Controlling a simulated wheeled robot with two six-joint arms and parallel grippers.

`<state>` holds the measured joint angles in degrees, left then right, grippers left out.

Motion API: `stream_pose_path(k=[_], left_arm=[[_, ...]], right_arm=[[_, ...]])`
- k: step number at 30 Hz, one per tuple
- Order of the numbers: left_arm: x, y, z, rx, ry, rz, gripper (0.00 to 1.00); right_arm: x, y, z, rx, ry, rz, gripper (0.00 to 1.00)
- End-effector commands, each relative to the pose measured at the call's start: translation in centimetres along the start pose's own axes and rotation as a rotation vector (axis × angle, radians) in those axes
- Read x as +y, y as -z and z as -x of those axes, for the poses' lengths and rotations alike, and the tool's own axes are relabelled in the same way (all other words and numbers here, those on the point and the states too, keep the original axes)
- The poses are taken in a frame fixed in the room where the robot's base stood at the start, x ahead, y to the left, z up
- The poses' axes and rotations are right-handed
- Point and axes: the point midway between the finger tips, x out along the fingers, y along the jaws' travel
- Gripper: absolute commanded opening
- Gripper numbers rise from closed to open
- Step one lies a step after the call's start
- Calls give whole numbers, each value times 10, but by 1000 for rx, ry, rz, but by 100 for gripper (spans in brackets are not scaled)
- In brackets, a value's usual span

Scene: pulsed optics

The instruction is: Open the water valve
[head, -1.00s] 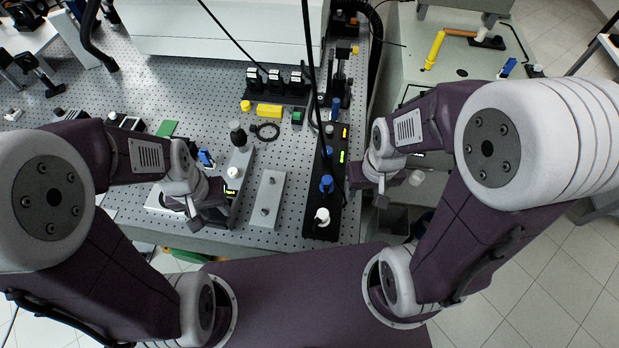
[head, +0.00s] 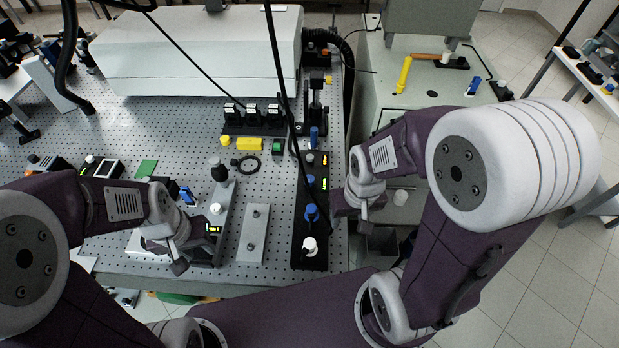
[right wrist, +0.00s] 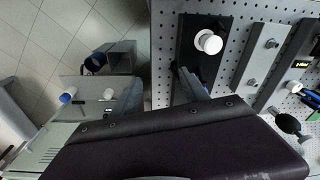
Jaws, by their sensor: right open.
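A yellow lever-like bar (head: 404,75) stands beside a copper-coloured pipe (head: 430,57) on top of the grey cabinet (head: 425,85) at the upper right; this looks like the water valve, but the picture is too small to be sure. My right gripper (head: 363,213) is open and empty over the gap at the bench's right edge, well in front of the yellow bar and apart from it. In the right wrist view its dark link covers the lower middle. My left gripper (head: 180,264) is low over the bench's front left; its jaws are too unclear to read.
A black strip (head: 298,225) with a white knob (head: 310,246) and blue knobs lies left of my right gripper. A grey plate (head: 252,235) lies beside it. Dark cables hang across the bench. An open grey bin (head: 383,243) is below my right gripper.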

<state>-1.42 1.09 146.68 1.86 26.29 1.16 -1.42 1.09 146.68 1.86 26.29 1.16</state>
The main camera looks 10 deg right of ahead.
Motion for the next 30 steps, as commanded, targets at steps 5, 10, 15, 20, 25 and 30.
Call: stream_pose_path(k=[5, 10, 15, 20, 25, 30], left_arm=[[0, 0, 0, 0, 0, 0, 36], [0, 0, 2, 0, 0, 0, 36], [0, 3, 25, 0, 0, 0, 36], [1, 6, 54, 0, 0, 0, 36], [1, 7, 66, 0, 0, 0, 36], [1, 7, 66, 0, 0, 0, 36]], right_arm=[[0, -4, 0, -17, 1, 192, 52], [-2, 40, 21, 8, -4, 865, 52], [-17, 126, 47, 4, -7, 1633, 52], [-43, 194, 39, -27, 25, 2070, 52], [-57, 195, 7, -76, 88, 2096, 52], [-59, 191, 1, -85, 99, 2100, 52]])
